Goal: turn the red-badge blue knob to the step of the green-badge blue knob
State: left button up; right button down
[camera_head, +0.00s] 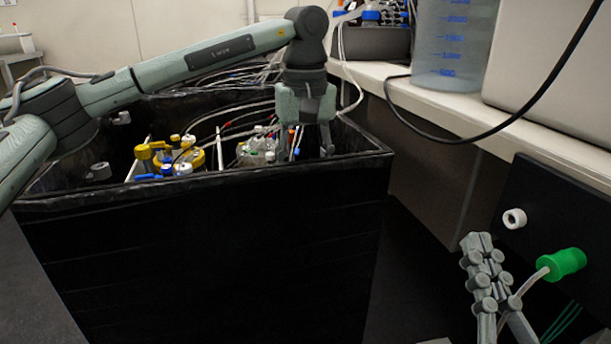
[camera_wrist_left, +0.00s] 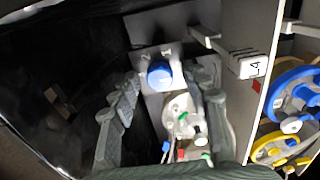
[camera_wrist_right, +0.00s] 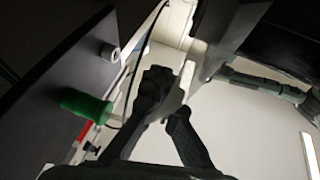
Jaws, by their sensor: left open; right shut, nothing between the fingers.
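In the left wrist view a round blue knob (camera_wrist_left: 160,75) sits on a grey panel, between and beyond the fingers of my open left gripper (camera_wrist_left: 162,100). The fingers look apart from it. No badge can be made out on this knob. Lower down are small red (camera_wrist_left: 181,154) and green (camera_wrist_left: 206,156) spots; I cannot tell whether they are badges. In the head view my left gripper (camera_head: 305,148) reaches down into the black bin (camera_head: 210,255), its tips partly hidden. My right gripper (camera_head: 495,310) is shut and empty at the lower right.
Yellow-and-white vessel parts (camera_head: 180,150) stand in the bin left of my left gripper. A green fitting (camera_head: 562,263) and a white ring (camera_head: 514,218) are on a dark panel near my right gripper. A counter with a measuring container (camera_head: 452,45) runs behind.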

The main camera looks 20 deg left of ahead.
pick_arm(q)
jog(key=shift+c, duration=0.4)
grip_shut()
